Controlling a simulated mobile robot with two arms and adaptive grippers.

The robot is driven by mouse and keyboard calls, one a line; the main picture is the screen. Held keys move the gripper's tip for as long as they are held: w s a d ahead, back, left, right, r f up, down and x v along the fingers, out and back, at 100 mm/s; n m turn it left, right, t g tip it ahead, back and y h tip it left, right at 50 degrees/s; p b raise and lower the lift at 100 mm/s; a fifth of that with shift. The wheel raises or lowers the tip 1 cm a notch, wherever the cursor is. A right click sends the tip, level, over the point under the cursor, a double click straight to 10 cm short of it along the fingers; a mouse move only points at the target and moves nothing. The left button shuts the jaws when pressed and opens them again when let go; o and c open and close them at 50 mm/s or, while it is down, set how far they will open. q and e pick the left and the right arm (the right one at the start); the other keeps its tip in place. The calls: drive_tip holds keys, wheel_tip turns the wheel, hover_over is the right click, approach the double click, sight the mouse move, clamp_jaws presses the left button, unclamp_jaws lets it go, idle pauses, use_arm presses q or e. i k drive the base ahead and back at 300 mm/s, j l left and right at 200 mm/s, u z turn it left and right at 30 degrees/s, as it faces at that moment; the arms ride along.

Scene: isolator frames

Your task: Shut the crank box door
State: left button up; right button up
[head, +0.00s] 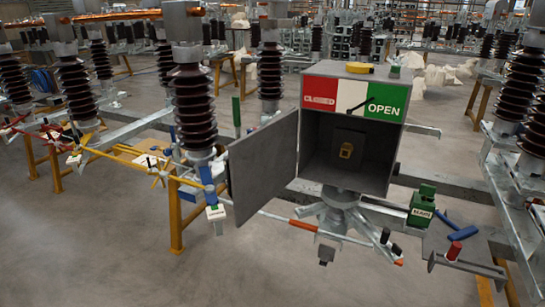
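The crank box (395,160) is a grey metal box in the middle right of the head view. Its door (263,165) stands wide open, swung out to the left from the box's left edge. The box front is uncovered, and a small brass-coloured fitting (346,151) shows on a dark block inside. Above the opening are a red CLOSED label (319,95) and a green OPEN label (384,107), with a pointer between them. Neither of my grippers is in view.
A yellow round object (360,68) lies on the box top. A green MAIN block (422,205) and a red cylinder (454,251) are at the lower right. Brown insulators (193,105) and coloured rods stand left of the door. The floor at front left is clear.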

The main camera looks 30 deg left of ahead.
sight(260, 164)
drive_tip(key=i+j+z, duration=0.15)
drive_tip(key=j, duration=0.35)
drive_tip(key=i+j+z, duration=0.2)
drive_tip(key=j, duration=0.3)
drive_tip(key=i+j+z, duration=0.15)
drive_tip(key=j, duration=0.4)
drive_tip(key=i+j+z, duration=0.2)
drive_tip(key=j, duration=0.3)
drive_tip(key=j+z, duration=0.15)
drive_tip(key=j, duration=0.4)
drive_tip(key=k, duration=0.05)
